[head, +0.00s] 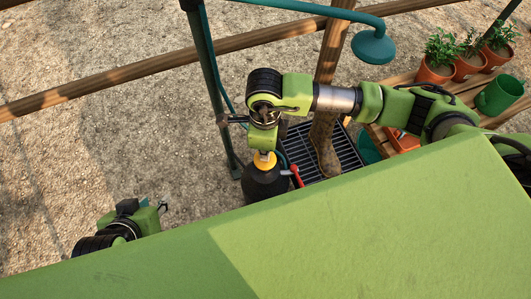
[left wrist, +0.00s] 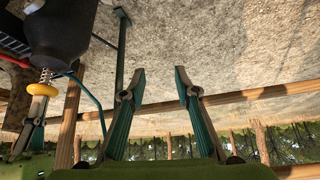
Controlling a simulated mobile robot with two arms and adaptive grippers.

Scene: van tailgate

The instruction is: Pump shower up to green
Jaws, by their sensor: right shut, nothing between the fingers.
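The pump shower is a dark, rounded tank (head: 266,184) standing on the ground beside a black grate, in the middle of the head view. Its yellow pump knob (head: 264,160) is on top. In the left wrist view, which is upside down, the tank (left wrist: 58,28) is at the upper left, and the knob (left wrist: 42,90) stands off it on a bare metal rod. My right gripper (head: 263,148) is shut and empty, right over the knob; contact is unclear. My left gripper (left wrist: 162,80) is open and empty, well left of the tank in the head view (head: 163,208). No green pressure mark is discernible.
A red lever (head: 296,175) is at the tank's right side. A green post (head: 207,80) with a shower head (head: 372,46) rises behind it. Potted plants (head: 437,70) and a green mug (head: 498,95) are at right. Gravel at left is clear.

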